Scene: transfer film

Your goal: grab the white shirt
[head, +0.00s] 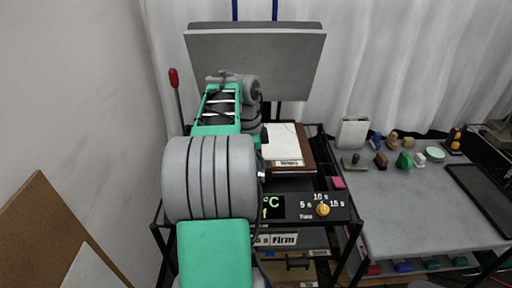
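A flat white piece (283,146), which may be the white shirt, lies on a brown board (306,160) on the black-framed stand, right of my arm. Its left part is hidden behind my arm, and a small printed strip shows at its front edge. I cannot tell from this view whether it is cloth. My green and grey arm reaches forward over the left of the stand. My gripper is hidden behind the arm links, so its fingers and any contact do not show.
A large grey plate (256,62) stands raised behind the stand. A red-knobbed lever (174,78) is at left. A control panel with a yellow knob (323,209) is in front. The grey table (415,210) at right holds small coloured objects along its back; its middle is clear.

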